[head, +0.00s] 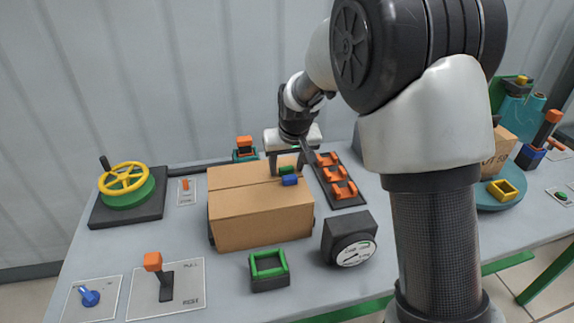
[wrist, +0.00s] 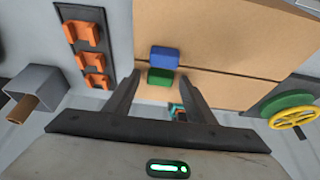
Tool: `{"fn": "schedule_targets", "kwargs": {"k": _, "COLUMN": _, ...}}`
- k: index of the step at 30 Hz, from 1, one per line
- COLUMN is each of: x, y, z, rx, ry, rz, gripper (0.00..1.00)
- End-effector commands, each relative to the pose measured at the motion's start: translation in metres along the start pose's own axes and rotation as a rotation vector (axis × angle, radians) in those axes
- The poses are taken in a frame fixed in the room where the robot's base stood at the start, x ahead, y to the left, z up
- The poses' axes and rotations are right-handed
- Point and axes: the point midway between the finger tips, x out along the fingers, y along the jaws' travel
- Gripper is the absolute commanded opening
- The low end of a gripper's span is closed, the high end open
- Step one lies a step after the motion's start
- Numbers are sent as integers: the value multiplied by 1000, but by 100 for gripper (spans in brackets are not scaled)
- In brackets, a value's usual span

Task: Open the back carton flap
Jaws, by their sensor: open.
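A brown carton (head: 258,222) stands on the table, with its flaps lying flat and a seam between them. The back carton flap (head: 228,176) has a green tab (head: 286,170) near the seam; the tab also shows in the wrist view (wrist: 160,77). A blue tab (head: 289,180) sits just in front, on the front flap; it shows in the wrist view too (wrist: 164,57). My gripper (head: 289,168) points down over the back flap, open and empty. In the wrist view its fingertips (wrist: 160,80) lie on either side of the green tab. Their height above it is unclear.
A rack with orange hooks (head: 336,180) stands close right of the carton. A yellow handwheel (head: 123,178) is at the left. A green-rimmed holder (head: 268,268) and a black dial box (head: 349,240) are in front. An orange-topped device (head: 244,148) stands behind.

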Motion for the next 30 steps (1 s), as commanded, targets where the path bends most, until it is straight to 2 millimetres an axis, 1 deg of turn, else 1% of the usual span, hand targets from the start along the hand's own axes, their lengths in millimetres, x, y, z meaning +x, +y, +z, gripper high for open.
{"fn": "schedule_targets", "kwargs": {"k": 3, "x": 0, "y": 0, "z": 0, "rx": 0, "ry": 0, "rz": 0, "gripper": 50}}
{"fn": "schedule_targets", "kwargs": {"k": 4, "x": 0, "y": 0, "z": 0, "rx": 0, "ry": 0, "rz": 0, "gripper": 47}}
{"fn": "schedule_targets", "kwargs": {"k": 11, "x": 0, "y": 0, "z": 0, "rx": 0, "ry": 0, "rz": 0, "gripper": 8}}
{"fn": "schedule_targets", "kwargs": {"k": 12, "x": 0, "y": 0, "z": 0, "rx": 0, "ry": 0, "rz": 0, "gripper": 1}}
{"fn": "schedule_targets", "kwargs": {"k": 20, "x": -2, "y": 0, "z": -2, "rx": 0, "ry": -11, "rz": 0, "gripper": 0}}
{"fn": "schedule_targets", "kwargs": {"k": 25, "x": -8, "y": 0, "z": -7, "rx": 1, "ry": -63, "rz": 0, "gripper": 0}}
{"fn": "schedule_targets", "kwargs": {"k": 29, "x": -14, "y": 0, "z": -12, "rx": 2, "ry": -141, "rz": 0, "gripper": 0}}
{"fn": "schedule_targets", "kwargs": {"k": 30, "x": -16, "y": 0, "z": -13, "rx": 2, "ry": -134, "rz": 0, "gripper": 0}}
